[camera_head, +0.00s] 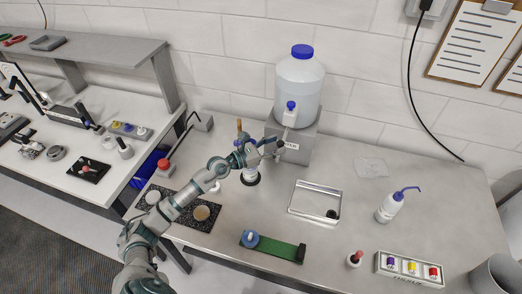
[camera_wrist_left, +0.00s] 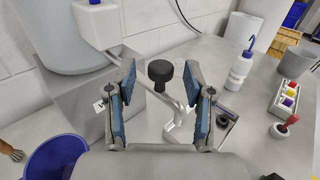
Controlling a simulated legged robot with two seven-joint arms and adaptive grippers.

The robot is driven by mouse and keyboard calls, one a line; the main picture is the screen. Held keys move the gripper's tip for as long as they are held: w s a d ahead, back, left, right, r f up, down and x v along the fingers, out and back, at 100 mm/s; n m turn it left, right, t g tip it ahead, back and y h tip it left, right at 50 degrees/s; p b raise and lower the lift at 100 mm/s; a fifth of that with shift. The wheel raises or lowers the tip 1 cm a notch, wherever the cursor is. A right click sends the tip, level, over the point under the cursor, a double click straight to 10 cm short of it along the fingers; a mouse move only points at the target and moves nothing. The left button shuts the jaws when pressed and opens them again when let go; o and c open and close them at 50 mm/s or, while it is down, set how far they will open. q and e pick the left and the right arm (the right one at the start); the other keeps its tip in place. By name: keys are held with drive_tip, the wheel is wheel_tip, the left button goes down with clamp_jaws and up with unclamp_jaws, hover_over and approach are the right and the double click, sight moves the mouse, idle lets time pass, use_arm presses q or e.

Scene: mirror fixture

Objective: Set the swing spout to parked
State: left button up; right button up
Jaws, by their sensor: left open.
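The swing spout (camera_wrist_left: 178,103) is a grey bent tube with a dark round knob (camera_wrist_left: 158,72) on top. A small white label (camera_head: 292,146) is on the box. My right gripper is in neither view.
A large water jug (camera_head: 299,85) stands on the box. A metal tray (camera_head: 316,213), a wash bottle (camera_head: 391,205) and a green strip (camera_head: 280,250) lie to the right and front. A blue cup (camera_wrist_left: 52,162) is close at the lower left in the wrist view.

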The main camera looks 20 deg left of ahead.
use_arm(q)
drive_tip(key=v, duration=0.9)
drive_tip(key=shift+s+a, duration=0.2)
drive_tip(key=shift+f, duration=0.1)
